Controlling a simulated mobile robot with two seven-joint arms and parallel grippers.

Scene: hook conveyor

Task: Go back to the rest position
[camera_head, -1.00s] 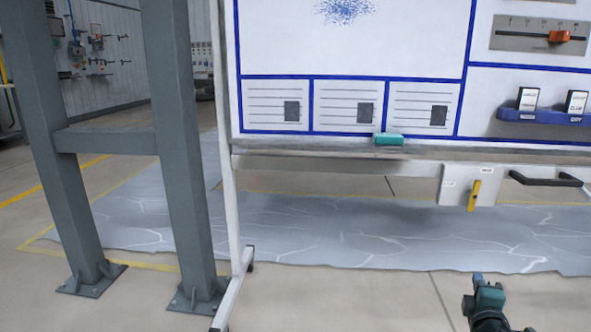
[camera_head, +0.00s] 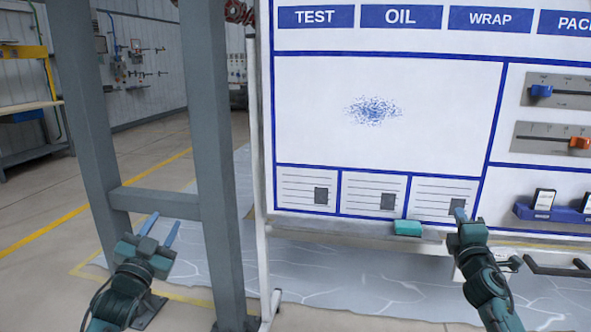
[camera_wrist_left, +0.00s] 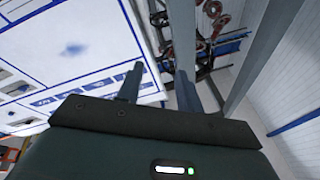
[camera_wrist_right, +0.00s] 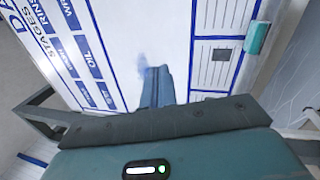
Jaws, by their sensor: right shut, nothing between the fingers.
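My left gripper (camera_head: 160,231) is raised at the lower left of the head view, in front of the grey steel frame. Its two fingers stand apart with nothing between them, and the gap also shows in the left wrist view (camera_wrist_left: 160,88). My right gripper (camera_head: 459,214) is at the lower right of the head view, in front of the lower edge of the whiteboard (camera_head: 320,85). Its fingers are together and empty in the right wrist view (camera_wrist_right: 157,85).
A teal eraser (camera_head: 408,228) sits on the board's ledge, left of my right gripper. Blue and orange sliders (camera_head: 541,91) and a blue holder (camera_head: 560,214) are on the board's right. Grey posts (camera_head: 90,120) stand at left. A grey mat (camera_head: 350,285) lies on the floor.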

